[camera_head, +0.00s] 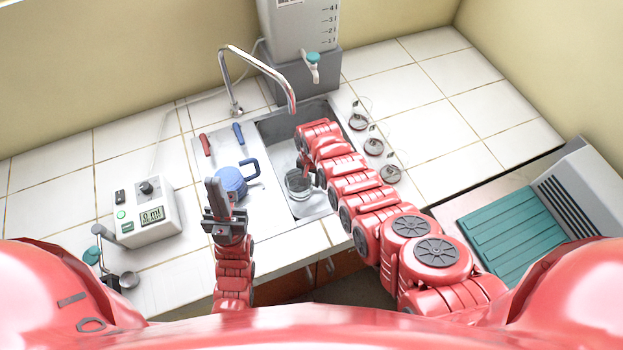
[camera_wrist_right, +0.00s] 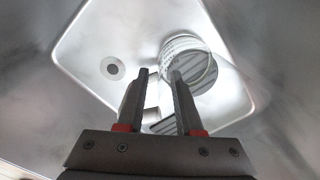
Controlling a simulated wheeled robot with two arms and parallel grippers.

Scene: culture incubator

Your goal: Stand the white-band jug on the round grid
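A clear glass jug (camera_head: 299,182) is in the sink, below my right gripper (camera_head: 307,172). In the right wrist view the clear jug (camera_wrist_right: 183,46) has pale lines near its rim and is by a dark, slatted round grid (camera_wrist_right: 208,78). Whether it rests fully on the grid is unclear. My right gripper (camera_wrist_right: 161,74) has its fingers apart beside the jug, with a pale piece seen between them; I see no clear grip. A blue jug (camera_head: 231,181) stands on the drainboard. My left gripper (camera_head: 215,184) points up in front of it, fingers together and empty.
A faucet (camera_head: 258,58) arches over the sink (camera_head: 271,130). A water tank (camera_head: 300,28) with a tap stands behind. A white meter box (camera_head: 147,213) is at left.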

